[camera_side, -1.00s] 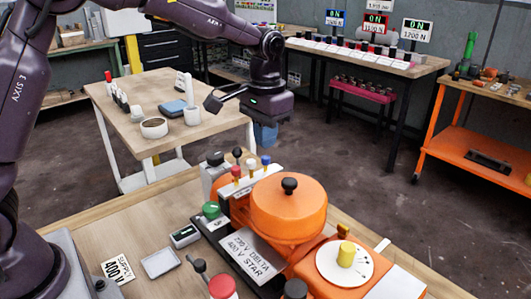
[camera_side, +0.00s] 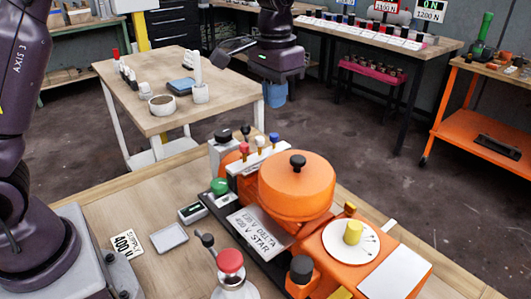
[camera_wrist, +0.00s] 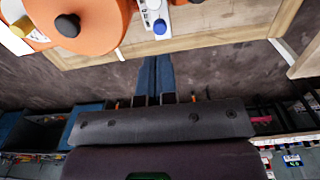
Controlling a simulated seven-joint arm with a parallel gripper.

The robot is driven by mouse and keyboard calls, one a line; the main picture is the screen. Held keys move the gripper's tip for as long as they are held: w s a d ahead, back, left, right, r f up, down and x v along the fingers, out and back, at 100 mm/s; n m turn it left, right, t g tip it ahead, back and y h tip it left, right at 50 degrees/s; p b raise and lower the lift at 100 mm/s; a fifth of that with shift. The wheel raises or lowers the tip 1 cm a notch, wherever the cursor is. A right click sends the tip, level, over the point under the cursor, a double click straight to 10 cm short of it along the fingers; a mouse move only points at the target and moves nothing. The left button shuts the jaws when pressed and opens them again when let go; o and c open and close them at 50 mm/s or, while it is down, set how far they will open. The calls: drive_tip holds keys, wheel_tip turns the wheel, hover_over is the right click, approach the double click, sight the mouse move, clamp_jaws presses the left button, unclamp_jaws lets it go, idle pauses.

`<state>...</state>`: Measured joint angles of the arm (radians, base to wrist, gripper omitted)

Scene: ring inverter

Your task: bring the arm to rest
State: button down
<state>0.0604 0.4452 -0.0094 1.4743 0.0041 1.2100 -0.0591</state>
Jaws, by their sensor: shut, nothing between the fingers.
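My gripper (camera_side: 275,101) hangs below my dark purple wrist, pointing down. The orange machine (camera_side: 297,187) on the front bench stands nearer the camera, lower than my gripper in the picture. Part of it shows at the wrist view's top left (camera_wrist: 98,35). My elbow is out of the side view.
The side table (camera_side: 140,85) carries a tape roll (camera_side: 161,105) and a blue cloth (camera_side: 181,87). An orange cart (camera_side: 470,135) stands right. Open floor lies between.

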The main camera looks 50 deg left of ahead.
drive_tip(key=s+a+r+t, duration=0.1)
drive_tip(key=s+r+t, duration=0.1)
drive_tip(key=s, duration=1)
drive_tip(key=s+a+r+t, duration=0.2)
drive_tip(key=s+r+t, duration=0.1)
drive_tip(key=s, duration=1)
